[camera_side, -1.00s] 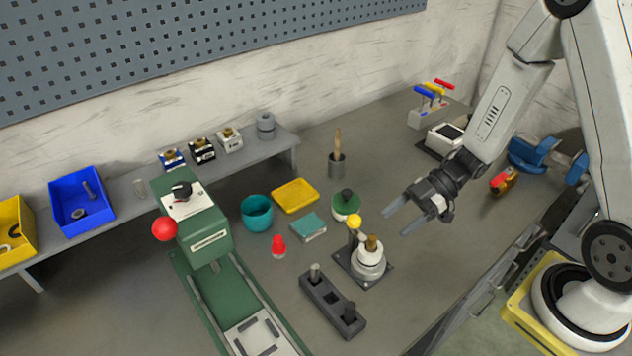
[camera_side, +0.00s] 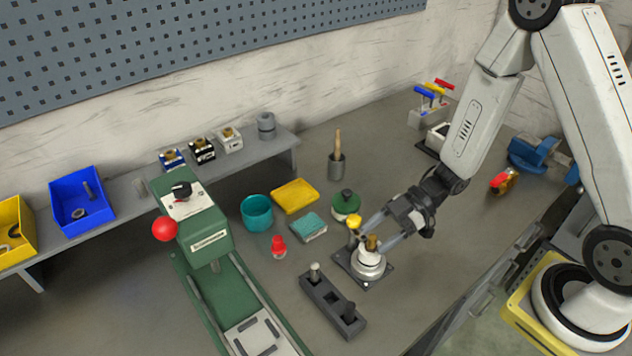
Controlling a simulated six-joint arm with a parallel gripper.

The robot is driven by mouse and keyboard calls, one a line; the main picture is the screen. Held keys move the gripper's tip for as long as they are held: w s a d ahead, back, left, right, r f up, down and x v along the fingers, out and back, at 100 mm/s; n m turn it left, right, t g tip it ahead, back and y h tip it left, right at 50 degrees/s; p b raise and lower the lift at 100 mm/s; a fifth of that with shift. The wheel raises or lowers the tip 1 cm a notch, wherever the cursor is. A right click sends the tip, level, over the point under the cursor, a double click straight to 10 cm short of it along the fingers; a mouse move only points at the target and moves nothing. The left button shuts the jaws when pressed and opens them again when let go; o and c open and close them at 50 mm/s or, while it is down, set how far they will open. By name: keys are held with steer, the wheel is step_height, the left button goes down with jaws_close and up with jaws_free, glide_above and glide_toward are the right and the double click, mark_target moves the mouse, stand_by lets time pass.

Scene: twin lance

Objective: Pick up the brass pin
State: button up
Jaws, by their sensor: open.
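The brass pin (camera_side: 371,242) stands upright in the top of a round white-and-metal holder (camera_side: 368,265) on a dark square plate. A post with a yellow ball knob (camera_side: 354,222) rises beside it on the left. My gripper (camera_side: 369,233) is open, its two fingers pointing down and left at the pin's height. One finger reaches behind the pin near the yellow knob, the other is in front and to the right. I cannot tell whether either finger touches the pin.
A dark block with pegs (camera_side: 331,302) lies in front. A green-lidded jar (camera_side: 346,204) stands behind the holder. A teal box (camera_side: 308,228), red item (camera_side: 279,246), teal bowl (camera_side: 257,213) and yellow tray (camera_side: 295,196) are left. A green press (camera_side: 205,236) stands further left. The bench right of the holder is clear.

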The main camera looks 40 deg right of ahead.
jaws_close()
steer(key=shift+r, duration=0.1)
stand_by(0.4)
step_height(320, 180, up, 10)
stand_by(0.9)
stand_by(0.5)
